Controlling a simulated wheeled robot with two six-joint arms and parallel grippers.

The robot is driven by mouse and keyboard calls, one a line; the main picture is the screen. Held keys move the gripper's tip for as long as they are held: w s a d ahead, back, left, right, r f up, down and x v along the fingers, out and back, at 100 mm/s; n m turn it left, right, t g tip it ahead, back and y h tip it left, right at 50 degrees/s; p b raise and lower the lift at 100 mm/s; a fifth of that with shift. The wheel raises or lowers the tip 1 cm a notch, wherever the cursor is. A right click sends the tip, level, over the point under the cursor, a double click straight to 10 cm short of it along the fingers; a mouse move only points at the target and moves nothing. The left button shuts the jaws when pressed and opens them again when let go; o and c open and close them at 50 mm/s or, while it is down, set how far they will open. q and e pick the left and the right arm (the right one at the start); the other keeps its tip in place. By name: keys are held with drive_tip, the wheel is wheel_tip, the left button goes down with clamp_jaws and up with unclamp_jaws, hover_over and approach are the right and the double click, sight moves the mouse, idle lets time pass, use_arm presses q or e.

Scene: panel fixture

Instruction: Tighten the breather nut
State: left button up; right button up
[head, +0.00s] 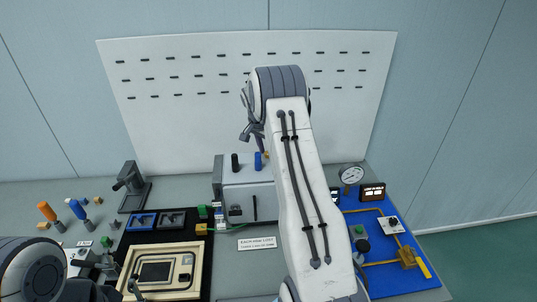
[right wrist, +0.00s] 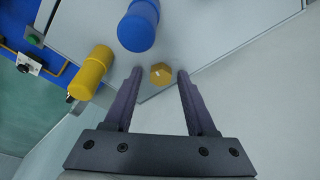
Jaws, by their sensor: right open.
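The breather nut appears to be the yellow-brass hex piece (right wrist: 160,75) on the grey box (head: 250,197), near the box's edge in the right wrist view. A small white mark shows on its face. My right gripper (right wrist: 160,78) is open, with one finger on each side of the nut in the picture. I cannot tell whether the fingers touch it. In the head view my right gripper (head: 250,132) points down above the box, and my arm hides the box's right side. Of my left arm only a rounded joint and dark parts show at the lower left; its jaws cannot be made out.
A black knob (head: 235,162) is also on the box. A gauge (head: 351,174) and blue panel (head: 410,268) lie right; a beige tray (head: 200,277) lies front left. A perforated board (head: 180,120) stands behind.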

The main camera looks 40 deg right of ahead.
drive_tip(key=n+t, duration=0.1)
drive_tip(key=n, duration=0.3)
drive_tip(key=shift+s+d+p, duration=0.1)
drive_tip(key=shift+p, duration=0.2)
drive_tip(key=n+p, duration=0.1)
drive_tip(key=n, duration=0.1)
drive_tip(key=shift+r+n+y, duration=0.1)
drive_tip(key=shift+n+y, duration=0.2)
drive_tip(key=shift+y, duration=0.1)
drive_tip(key=shift+n+t+p, duration=0.3)
drive_tip(key=shift+n+t, duration=0.1)
drive_tip(key=shift+n, duration=0.7)
drive_tip(key=shift+d+n+y, duration=0.1)
drive_tip(key=shift+n+y, duration=0.4)
drive_tip(key=shift+n, duration=0.7)
drive_tip(key=shift+c, duration=0.4)
clamp_jaws()
